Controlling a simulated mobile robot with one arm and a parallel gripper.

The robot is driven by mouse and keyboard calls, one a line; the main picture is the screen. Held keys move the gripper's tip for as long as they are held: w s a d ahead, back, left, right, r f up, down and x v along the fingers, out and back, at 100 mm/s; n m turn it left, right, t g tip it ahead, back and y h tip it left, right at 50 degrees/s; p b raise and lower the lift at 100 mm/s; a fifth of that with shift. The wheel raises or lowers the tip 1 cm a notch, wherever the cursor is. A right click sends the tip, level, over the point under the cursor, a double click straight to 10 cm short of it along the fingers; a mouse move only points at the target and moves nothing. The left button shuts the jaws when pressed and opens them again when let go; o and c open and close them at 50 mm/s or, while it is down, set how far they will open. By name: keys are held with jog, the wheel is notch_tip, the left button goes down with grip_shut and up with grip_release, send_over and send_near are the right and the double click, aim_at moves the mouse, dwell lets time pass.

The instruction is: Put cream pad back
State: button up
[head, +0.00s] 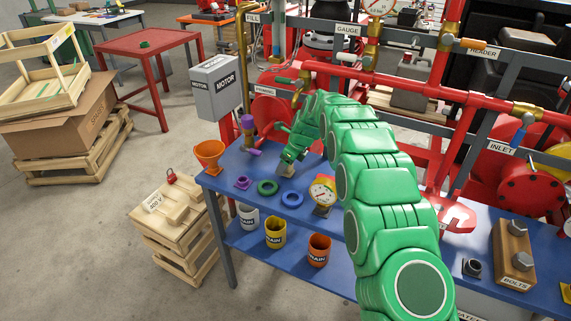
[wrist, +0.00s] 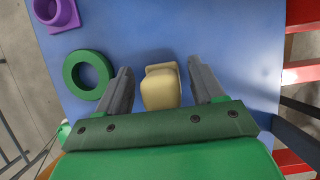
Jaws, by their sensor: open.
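The cream pad (wrist: 162,88) is a small blocky piece on the blue bench top. In the wrist view it lies between the two grey fingers of my gripper (wrist: 160,68), with a gap visible on each side. My gripper is open and does not grip it. In the head view my gripper (head: 285,166) points down at the bench, and a bit of the cream pad (head: 288,171) shows below it. The pad's near end is hidden by the gripper body in the wrist view.
A green ring (wrist: 88,75) and a purple piece (wrist: 56,12) lie left of the gripper. An orange funnel (head: 209,154) is at the bench's left corner. Red pipes (head: 345,72) run behind.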

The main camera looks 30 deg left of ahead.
jog(key=shift+r, duration=0.15)
jog(key=v, duration=1.2)
